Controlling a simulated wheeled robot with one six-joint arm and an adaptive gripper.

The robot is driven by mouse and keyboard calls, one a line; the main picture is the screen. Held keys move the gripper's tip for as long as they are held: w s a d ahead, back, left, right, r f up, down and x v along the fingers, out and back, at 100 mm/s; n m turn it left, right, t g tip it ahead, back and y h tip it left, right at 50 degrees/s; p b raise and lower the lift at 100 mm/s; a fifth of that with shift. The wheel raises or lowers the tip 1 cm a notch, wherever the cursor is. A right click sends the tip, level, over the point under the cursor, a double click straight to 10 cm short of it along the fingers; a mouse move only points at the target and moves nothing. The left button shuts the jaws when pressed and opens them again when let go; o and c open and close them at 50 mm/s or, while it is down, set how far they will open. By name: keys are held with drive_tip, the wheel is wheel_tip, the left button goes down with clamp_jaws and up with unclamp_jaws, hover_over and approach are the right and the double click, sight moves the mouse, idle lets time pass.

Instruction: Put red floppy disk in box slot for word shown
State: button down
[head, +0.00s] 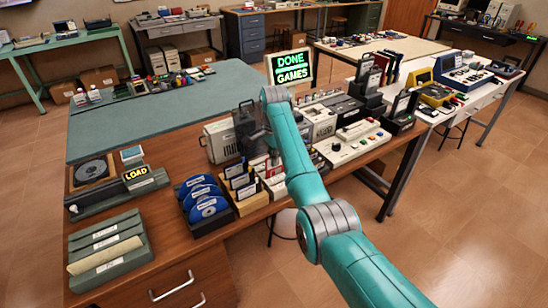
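A screen (290,68) behind the brown desk shows the words DONE and GAMES in green. A wooden box (252,205) on the desk holds several upright dark and light disks with labels too small to read. Something red shows beside my arm, just behind this box; I cannot tell whether it is the red floppy disk. My teal arm reaches over the desk from the lower right. Its end and my gripper (259,133) are small and dark against the machines behind, above the disk box. Whether the fingers are open or hold anything is not clear.
A rack of blue discs (207,208) stands left of the wooden box. Machines crowd the right, including a beige console (352,145). Clear wood lies left of centre.

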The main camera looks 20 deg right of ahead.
drive_tip(key=shift+f, duration=1.55)
drive_tip(key=c, duration=1.2)
unclamp_jaws()
drive_tip(key=shift+c, duration=0.2)
drive_tip(key=shift+r, duration=0.1)
drive_tip(key=shift+r, duration=3.9)
